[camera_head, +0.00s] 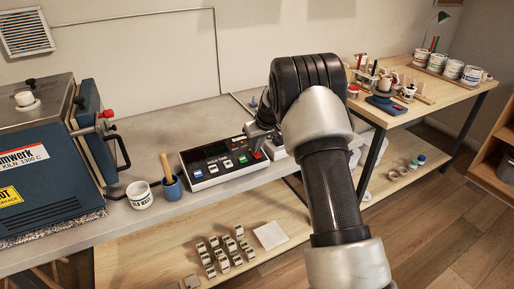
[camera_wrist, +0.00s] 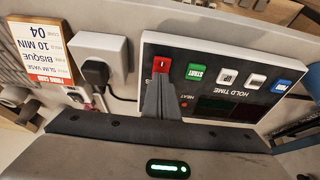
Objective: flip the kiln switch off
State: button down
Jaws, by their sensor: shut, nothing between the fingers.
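The kiln controller (camera_head: 190,177) is a dark panel in a white case on the grey bench; it shows upside down in the wrist view (camera_wrist: 150,40). At its end is a red switch (camera_wrist: 161,64), beside a green START button (camera_wrist: 196,72). My gripper (camera_wrist: 163,85) is shut and empty, its fingertips over the panel at the lower edge of the red switch. I cannot tell whether they touch it. The switch's on or off position is unclear.
The blue kiln (camera_head: 45,165) stands at the left. A white mug (camera_head: 140,197) and a blue cup (camera_head: 172,188) with a wooden handle stand between kiln and controller. A wall socket with a black plug (camera_wrist: 97,70) and a firing card (camera_wrist: 42,52) are beside the panel.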

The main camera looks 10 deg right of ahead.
jog(key=shift+s+d+f+b, duration=0.1)
jog(key=shift+s+f+b, duration=0.2)
jog(key=shift+s+f, duration=0.15)
jog(key=shift+s+d+f+b, duration=0.2)
jog(key=shift+s+b, duration=0.1)
jog(key=shift+s, duration=0.25)
jog(key=shift+r, duration=0.15)
jog(key=shift+r, duration=0.25)
jog(key=p+v, duration=0.1)
jog(key=v, duration=1.2)
jog(key=shift+r, duration=0.45)
jog(key=shift+p, duration=0.3)
